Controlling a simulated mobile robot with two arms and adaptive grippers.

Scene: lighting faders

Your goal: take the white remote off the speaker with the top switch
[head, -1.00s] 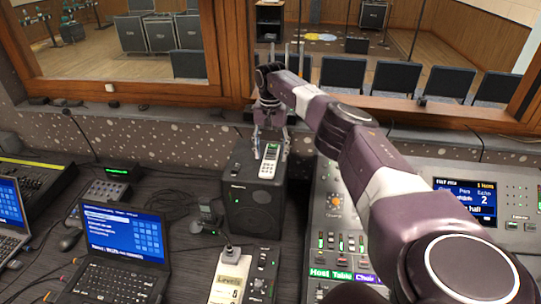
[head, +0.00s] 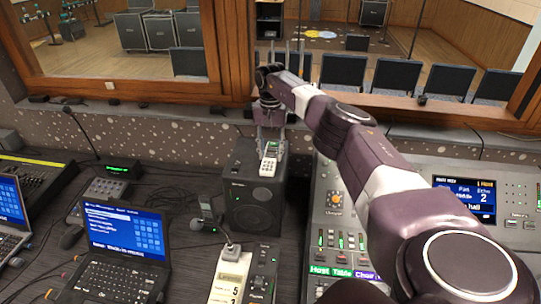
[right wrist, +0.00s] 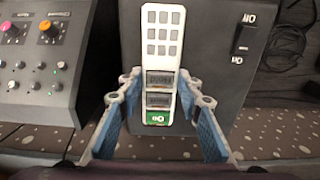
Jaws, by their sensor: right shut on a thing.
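The white remote (head: 268,161) with a grey keypad is at the top of the black speaker (head: 252,207) in the head view. In the right wrist view the remote (right wrist: 161,58) shows its keys, two dark windows and a green end. My right gripper (head: 270,141) is shut on the remote, with a blue-padded finger on each side of it. The rocker switch (right wrist: 243,38) with on and off marks is on the speaker's top, to the right of the remote in the right wrist view. I cannot tell whether the remote touches the speaker. My left gripper is out of view.
A mixing console (head: 335,236) stands right of the speaker, under my right arm. A laptop (head: 122,252) and a desk microphone (head: 229,247) are to the left and front. The window ledge (head: 190,110) runs behind.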

